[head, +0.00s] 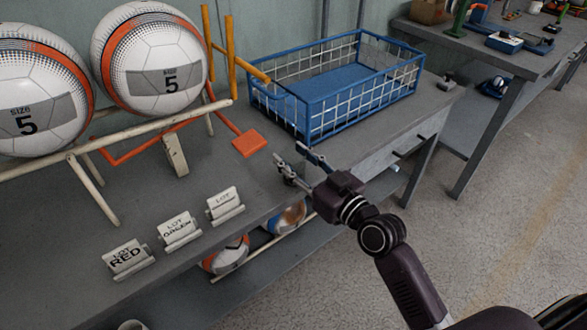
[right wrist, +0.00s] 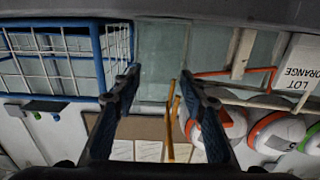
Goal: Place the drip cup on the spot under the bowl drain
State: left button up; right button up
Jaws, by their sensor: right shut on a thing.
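My right gripper (head: 298,164) is above the front edge of the grey bench, in front of the blue wire basket. In the right wrist view its two dark fingers (right wrist: 158,80) stand apart, and what they hold cannot be made out. No drip cup can be told for sure. A pale round rim (head: 130,325) is cut off at the bottom edge of the head view; I cannot tell whether it is the cup. No bowl drain or spot under it can be made out. My left gripper is not in view.
The blue wire basket (head: 310,135) stands at the bench's back right. Two large balls (head: 150,58) (head: 40,90) rest on a cream rail rack (head: 150,130) at left. White lot cards (head: 127,257) stand along the front. An orange plate (head: 249,143) lies near the gripper.

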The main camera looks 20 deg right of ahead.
jog(key=shift+c, duration=1.4)
jog(key=shift+r, duration=0.15)
jog(key=shift+r, duration=0.25)
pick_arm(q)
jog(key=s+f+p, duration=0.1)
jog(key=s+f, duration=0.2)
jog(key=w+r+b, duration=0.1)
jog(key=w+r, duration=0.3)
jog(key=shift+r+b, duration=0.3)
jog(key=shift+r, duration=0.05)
pick_arm(e)
jog(key=r+v, duration=0.3)
jog(key=v, duration=1.5)
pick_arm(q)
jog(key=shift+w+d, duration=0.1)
